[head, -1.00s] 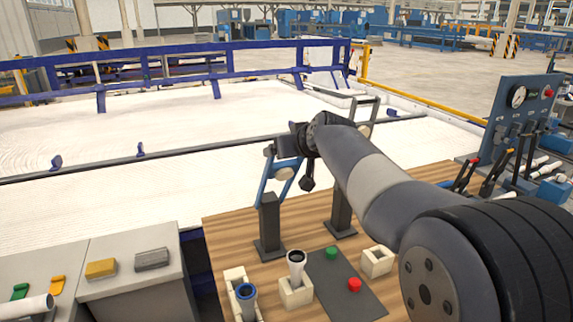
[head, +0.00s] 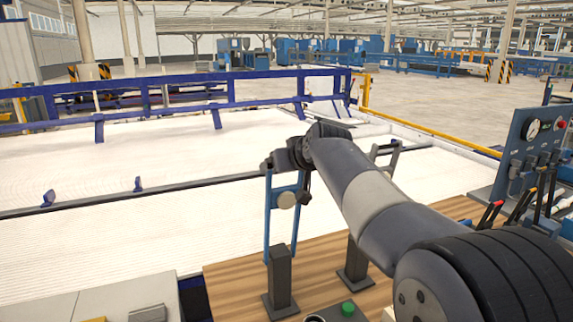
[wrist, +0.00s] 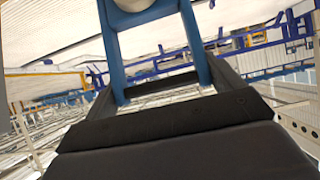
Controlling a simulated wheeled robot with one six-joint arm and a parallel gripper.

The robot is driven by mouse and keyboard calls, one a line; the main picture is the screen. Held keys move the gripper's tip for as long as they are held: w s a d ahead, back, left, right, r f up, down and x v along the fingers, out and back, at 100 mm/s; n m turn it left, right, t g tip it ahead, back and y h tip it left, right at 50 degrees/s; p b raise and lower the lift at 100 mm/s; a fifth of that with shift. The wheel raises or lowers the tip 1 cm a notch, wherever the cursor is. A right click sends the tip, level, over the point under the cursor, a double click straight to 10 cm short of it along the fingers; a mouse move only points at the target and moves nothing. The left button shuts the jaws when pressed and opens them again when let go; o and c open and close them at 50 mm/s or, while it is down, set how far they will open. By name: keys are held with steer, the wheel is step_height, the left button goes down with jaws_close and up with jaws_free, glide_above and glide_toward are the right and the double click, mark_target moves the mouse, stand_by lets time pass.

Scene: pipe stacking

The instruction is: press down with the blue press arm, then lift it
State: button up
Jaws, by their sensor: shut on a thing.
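The blue press arm (head: 267,225) stands close to upright above two dark grey posts (head: 280,283) on a wooden table (head: 235,280). A round beige part (head: 287,200) shows between its blue bars. My gripper (head: 284,166) is at the top end of the press arm and is shut on it. The exact grip is hidden by my wrist. In the wrist view, the dark jaws (wrist: 170,122) fill the lower part, and the blue bars of the press arm (wrist: 110,50) run upward from them.
A control panel (head: 530,140) with a gauge and levers stands at the right. A green button (head: 347,309) shows at the bottom. A large white bed of pipes (head: 110,240) lies behind the table, with a blue railing (head: 190,85) beyond.

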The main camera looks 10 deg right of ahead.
steer(key=shift+r, duration=0.45)
steer(key=o, duration=1)
steer(key=shift+w, duration=0.15)
steer(key=shift+o, duration=0.8)
steer(key=shift+w+a+f, duration=0.1)
steer(key=shift+w+f, duration=0.05)
steer(key=shift+f, duration=0.05)
steer(key=shift+s, duration=0.3)
steer(key=b+v, duration=0.2)
steer(key=v, duration=0.8)
steer(key=shift+b, duration=0.35)
steer(key=shift+s+r, duration=0.1)
steer(key=shift+r, duration=0.05)
